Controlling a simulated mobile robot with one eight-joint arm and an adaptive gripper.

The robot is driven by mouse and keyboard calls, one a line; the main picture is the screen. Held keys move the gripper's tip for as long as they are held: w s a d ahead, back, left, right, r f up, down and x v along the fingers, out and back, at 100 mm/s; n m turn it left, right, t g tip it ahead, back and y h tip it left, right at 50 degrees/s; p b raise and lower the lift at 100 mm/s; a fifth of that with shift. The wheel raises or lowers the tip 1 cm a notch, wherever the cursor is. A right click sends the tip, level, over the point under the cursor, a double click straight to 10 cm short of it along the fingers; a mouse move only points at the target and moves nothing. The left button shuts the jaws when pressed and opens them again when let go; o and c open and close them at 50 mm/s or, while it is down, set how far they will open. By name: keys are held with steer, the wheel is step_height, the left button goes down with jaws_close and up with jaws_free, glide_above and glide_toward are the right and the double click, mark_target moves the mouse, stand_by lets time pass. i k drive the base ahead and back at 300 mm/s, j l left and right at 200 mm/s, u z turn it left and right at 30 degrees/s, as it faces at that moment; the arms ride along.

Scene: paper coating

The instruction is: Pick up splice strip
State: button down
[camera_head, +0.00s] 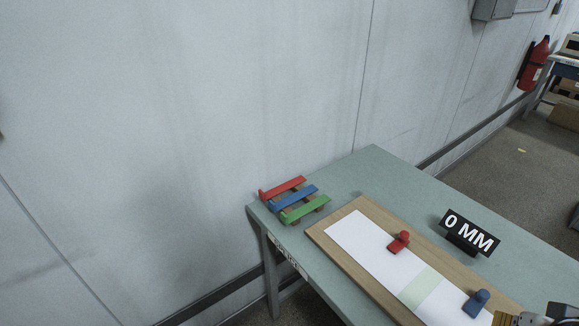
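Three coloured strips lie side by side on a small wooden holder at the table's far left corner: a red strip (283,188), a blue strip (293,198) and a green strip (305,208). I cannot tell which is the splice strip. White paper (362,238) lies on a wooden board (330,238), with a pale green band (421,288) across it. Part of what looks like my gripper (540,317) shows at the bottom right corner, far from the strips. It is cut off by the frame edge, so its fingers cannot be made out.
A red block with a knob (398,242) and a blue one (475,303) stand on the paper. A black "0 MM" sign (469,235) stands behind the board. The green table (375,165) is bare behind the strips, near the wall (200,120).

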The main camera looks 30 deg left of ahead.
mark_target(271, 193)
steer(key=u, duration=1.4)
steer(key=z, duration=1.15)
steer(key=i+j+u, duration=0.35)
steer(key=i+j, duration=0.15)
steer(key=j, duration=0.35)
steer(key=i+j+u, duration=0.35)
steer(key=i+j, duration=0.25)
steer(key=j, duration=0.1)
